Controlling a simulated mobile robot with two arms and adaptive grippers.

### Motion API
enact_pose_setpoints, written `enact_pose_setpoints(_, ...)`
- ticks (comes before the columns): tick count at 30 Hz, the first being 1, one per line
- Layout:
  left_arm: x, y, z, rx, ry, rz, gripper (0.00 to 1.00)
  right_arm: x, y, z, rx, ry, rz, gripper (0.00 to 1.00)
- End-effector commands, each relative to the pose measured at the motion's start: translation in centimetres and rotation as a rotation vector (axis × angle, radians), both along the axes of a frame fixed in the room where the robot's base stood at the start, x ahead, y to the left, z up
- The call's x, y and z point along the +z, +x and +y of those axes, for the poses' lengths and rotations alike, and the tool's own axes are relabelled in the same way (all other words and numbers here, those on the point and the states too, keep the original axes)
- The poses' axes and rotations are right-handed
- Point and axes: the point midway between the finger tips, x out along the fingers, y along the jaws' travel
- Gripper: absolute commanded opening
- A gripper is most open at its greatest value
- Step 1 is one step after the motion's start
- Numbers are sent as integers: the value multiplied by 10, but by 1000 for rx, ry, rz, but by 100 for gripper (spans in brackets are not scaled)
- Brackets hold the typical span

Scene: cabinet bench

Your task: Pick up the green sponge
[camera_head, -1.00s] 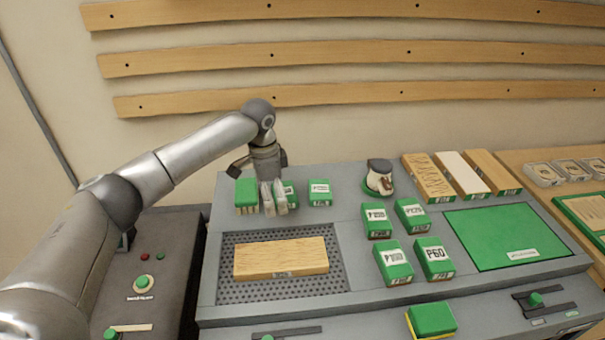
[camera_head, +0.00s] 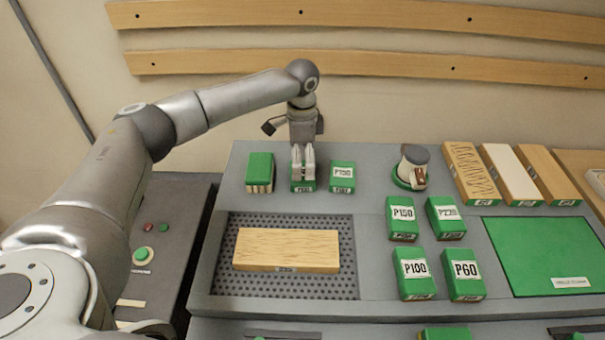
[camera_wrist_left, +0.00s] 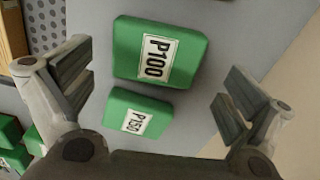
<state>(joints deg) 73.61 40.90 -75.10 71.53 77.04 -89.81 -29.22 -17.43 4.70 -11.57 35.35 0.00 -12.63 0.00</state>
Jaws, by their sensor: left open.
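The green sponge (camera_head: 444,334) is at the bottom edge of the head view, right of the middle; only its green top shows, the rest is cut off. My left gripper (camera_head: 303,172) is at the back of the bench, far behind and left of the sponge. It points down with its fingers over the middle green block (camera_head: 303,186) of the back row; I cannot tell whether they touch it. In the left wrist view the fingers (camera_wrist_left: 165,95) are apart, with nothing held between them. My right gripper is not in view.
Green blocks marked P100 (camera_head: 414,272), P60 (camera_head: 465,274), P150 (camera_head: 402,218) and P220 (camera_head: 446,217) stand between gripper and sponge. A wooden board (camera_head: 287,248) lies on a perforated mat (camera_head: 228,268). A green-and-tan brush (camera_head: 259,170) stands left of the gripper. A green mat (camera_head: 545,250) is at right.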

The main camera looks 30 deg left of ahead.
Motion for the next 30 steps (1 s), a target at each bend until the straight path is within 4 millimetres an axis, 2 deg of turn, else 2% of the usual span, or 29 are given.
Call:
enact_pose_setpoints(3, -17, -2, -2, 0, 1, 3, 100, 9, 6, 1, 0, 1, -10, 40)
enact_pose_setpoints(7, -35, -2, -3, 1, 1, 2, 100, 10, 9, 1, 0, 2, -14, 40)
enact_pose_setpoints(16, -43, -2, -3, 1, 0, 0, 100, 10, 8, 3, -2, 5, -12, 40)
enact_pose_setpoints(17, -42, -2, -3, 1, 0, 0, 99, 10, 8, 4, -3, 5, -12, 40)
enact_pose_setpoints(24, -42, -2, -3, 0, 0, 0, 68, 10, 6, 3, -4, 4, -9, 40)
enact_pose_setpoints(30, -42, -2, -3, 0, 0, 0, 67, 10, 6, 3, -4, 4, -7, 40)
